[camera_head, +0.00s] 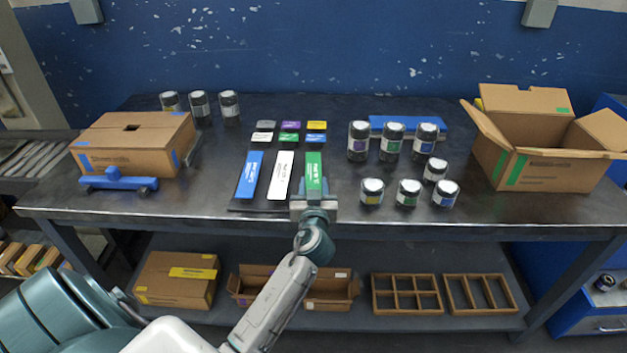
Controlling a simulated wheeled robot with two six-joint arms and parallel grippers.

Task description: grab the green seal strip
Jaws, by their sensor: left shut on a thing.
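The green seal strip (314,169) stands out at the right end of a row of three strips near the front of the table. My left gripper (313,192) is shut on its near end. The white strip (282,174) and the blue strip (249,174) lie to its left on a dark mat (240,206). I cannot tell whether the green strip is raised off the mat. The gripper hides the strip's near end. My right gripper is not in view.
Several small coloured cards (290,138) lie behind the strips. Several jars (392,140) stand to the right, beside an open carton (535,150). A closed carton (135,140) and a blue tape dispenser (118,181) are at the left. A shelf below holds boxes.

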